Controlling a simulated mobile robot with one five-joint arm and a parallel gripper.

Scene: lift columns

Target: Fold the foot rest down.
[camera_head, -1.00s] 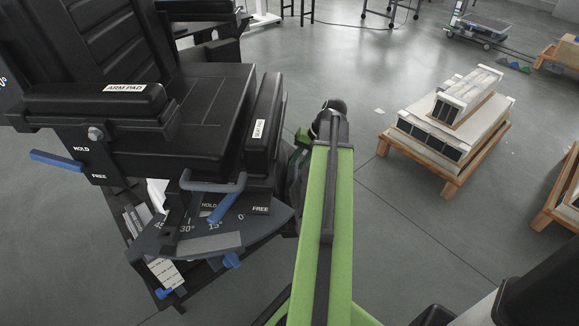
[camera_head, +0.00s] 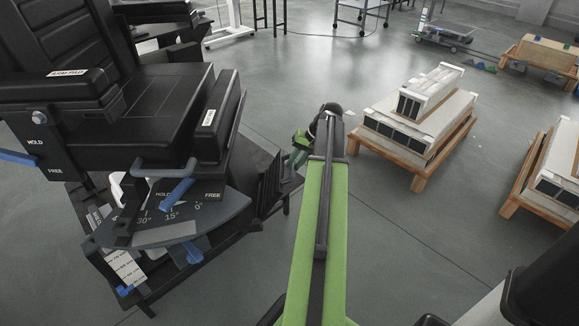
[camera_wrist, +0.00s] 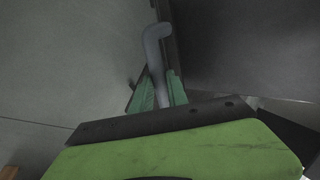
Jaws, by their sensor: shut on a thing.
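A black chair (camera_head: 150,115) with arm and seat pads fills the left of the head view. A dark slatted panel, which looks like the foot rest (camera_head: 271,184), stands steeply at the chair's front, low down, left of my arm. My gripper (camera_wrist: 160,90) points away in the wrist view, its green fingers shut around a grey bent bar (camera_wrist: 155,42). A dark flat surface (camera_wrist: 240,45) lies right beside the bar. In the head view my gripper (camera_head: 297,157) is small and partly hidden by my wrist, and the bar cannot be made out.
A blue lever (camera_head: 176,190) and an angle-marked plate (camera_head: 180,215) sit below the seat. A wooden pallet with white boxes (camera_head: 420,115) stands right of my arm, with another pallet (camera_head: 550,175) farther right. Grey floor (camera_head: 400,240) is clear between.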

